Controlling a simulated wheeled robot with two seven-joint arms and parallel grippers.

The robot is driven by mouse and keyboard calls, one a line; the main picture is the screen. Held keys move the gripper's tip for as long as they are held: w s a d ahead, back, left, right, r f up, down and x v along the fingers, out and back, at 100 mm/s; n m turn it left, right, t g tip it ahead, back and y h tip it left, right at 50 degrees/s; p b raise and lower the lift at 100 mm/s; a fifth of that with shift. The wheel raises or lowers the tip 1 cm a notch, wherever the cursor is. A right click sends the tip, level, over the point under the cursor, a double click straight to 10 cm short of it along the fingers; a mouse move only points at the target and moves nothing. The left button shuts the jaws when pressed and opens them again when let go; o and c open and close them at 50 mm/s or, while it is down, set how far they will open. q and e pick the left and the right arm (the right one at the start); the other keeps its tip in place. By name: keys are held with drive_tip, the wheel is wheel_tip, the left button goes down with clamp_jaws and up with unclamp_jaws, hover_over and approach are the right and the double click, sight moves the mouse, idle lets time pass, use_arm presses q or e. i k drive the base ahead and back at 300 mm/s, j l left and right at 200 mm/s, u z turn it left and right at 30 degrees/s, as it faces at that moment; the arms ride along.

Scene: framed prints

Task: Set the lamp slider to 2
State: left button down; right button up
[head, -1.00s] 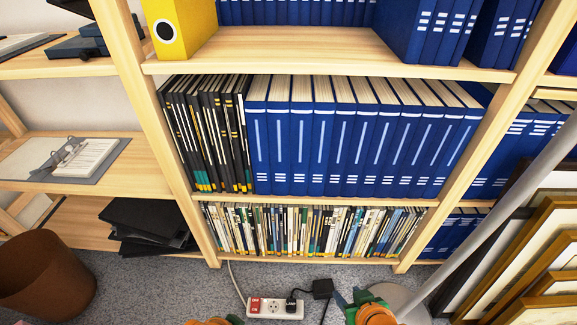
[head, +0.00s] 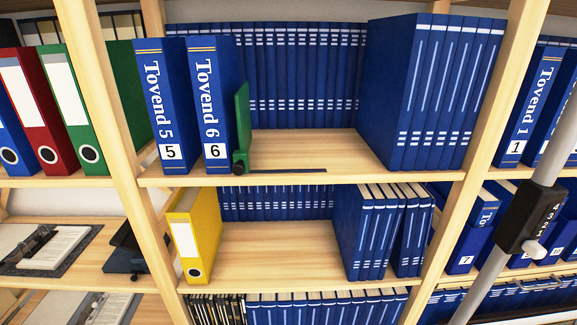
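A black slider box (head: 531,217) is fixed on a slanting grey lamp pole (head: 489,284) at the right of the head view. It has a column of small white marks along its right side, too small to read surely. A pale knob (head: 536,249) sticks out at the lower end of the box, by the lowest marks. The lamp's head and foot are out of view. Neither of my grippers is in view.
A wooden shelf (head: 290,240) stands behind, with blue volumes (head: 425,90), a green bookend (head: 242,125) and a yellow binder (head: 190,240). More blue volumes (head: 470,245) sit on shelves close behind the pole. Red and green binders stand at left.

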sight(533, 248)
drive_tip(key=z, duration=1.45)
